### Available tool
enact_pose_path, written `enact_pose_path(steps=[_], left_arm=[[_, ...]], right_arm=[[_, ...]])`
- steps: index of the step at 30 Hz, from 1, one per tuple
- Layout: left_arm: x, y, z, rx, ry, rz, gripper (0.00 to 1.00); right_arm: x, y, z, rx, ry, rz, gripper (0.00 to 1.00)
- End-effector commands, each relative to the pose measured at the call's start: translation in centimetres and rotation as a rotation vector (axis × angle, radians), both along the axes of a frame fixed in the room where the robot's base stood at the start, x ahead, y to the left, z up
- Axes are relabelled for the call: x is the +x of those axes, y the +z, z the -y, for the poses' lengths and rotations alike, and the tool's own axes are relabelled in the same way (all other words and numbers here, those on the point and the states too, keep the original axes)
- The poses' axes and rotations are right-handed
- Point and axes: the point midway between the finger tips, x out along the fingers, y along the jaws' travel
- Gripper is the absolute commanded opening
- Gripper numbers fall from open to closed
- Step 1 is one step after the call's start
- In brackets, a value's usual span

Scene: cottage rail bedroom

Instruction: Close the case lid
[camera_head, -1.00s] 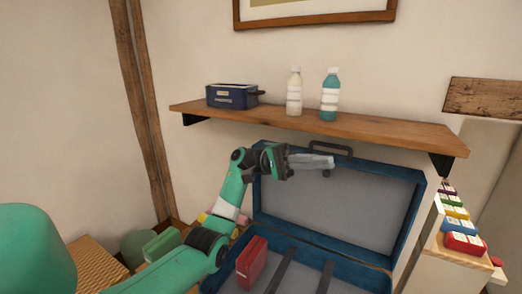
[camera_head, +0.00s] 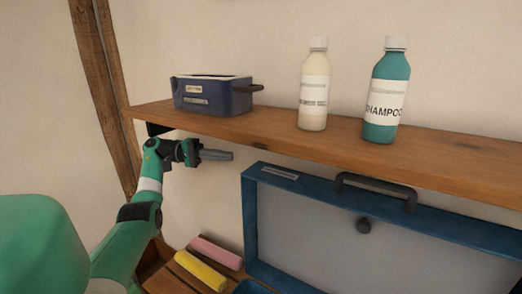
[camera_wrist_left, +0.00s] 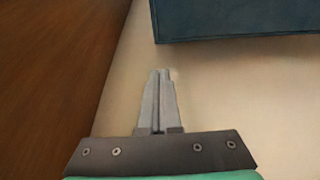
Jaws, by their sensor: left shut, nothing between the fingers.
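The blue case lid (camera_head: 258,225) stands open and upright below the shelf in the head view, with a dark handle (camera_head: 376,188) on its top edge and a grey lining. Only a small part of the case base shows at the bottom edge. My left gripper (camera_head: 230,155) is shut and empty, left of the lid's top left corner and just under the shelf, apart from the lid. In the left wrist view the shut fingers (camera_wrist_left: 161,75) point along the pale wall, and a dark blue edge, apparently the lid (camera_wrist_left: 235,20), lies beyond them to the right. My right gripper is not in view.
A wooden shelf (camera_head: 290,143) overhangs the lid and my left gripper. On it stand a blue box (camera_head: 212,97), a white bottle (camera_head: 314,88) and a teal shampoo bottle (camera_head: 386,90). Yellow (camera_head: 200,270) and pink (camera_head: 215,252) items lie on wooden slats left of the case.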

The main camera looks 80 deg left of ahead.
Motion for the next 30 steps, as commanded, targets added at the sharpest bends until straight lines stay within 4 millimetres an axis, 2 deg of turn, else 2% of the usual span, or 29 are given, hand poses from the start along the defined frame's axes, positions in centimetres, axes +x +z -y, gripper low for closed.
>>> enact_pose_path(steps=[8,21,25,30], left_arm=[[0.8,-0.2,0.3,-0.001,-0.002,-0.001,0.0],[7.9,-0.3,3.0,0.001,-0.002,0.0,0.0],[9.1,-0.1,3.4,0.0,-0.002,0.001,0.0],[9.4,0.0,3.5,-0.001,0.0,0.001,0.0]], right_arm=[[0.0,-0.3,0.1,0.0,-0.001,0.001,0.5],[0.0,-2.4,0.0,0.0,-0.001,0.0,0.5],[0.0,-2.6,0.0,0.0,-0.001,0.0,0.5],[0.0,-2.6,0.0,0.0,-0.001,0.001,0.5]])
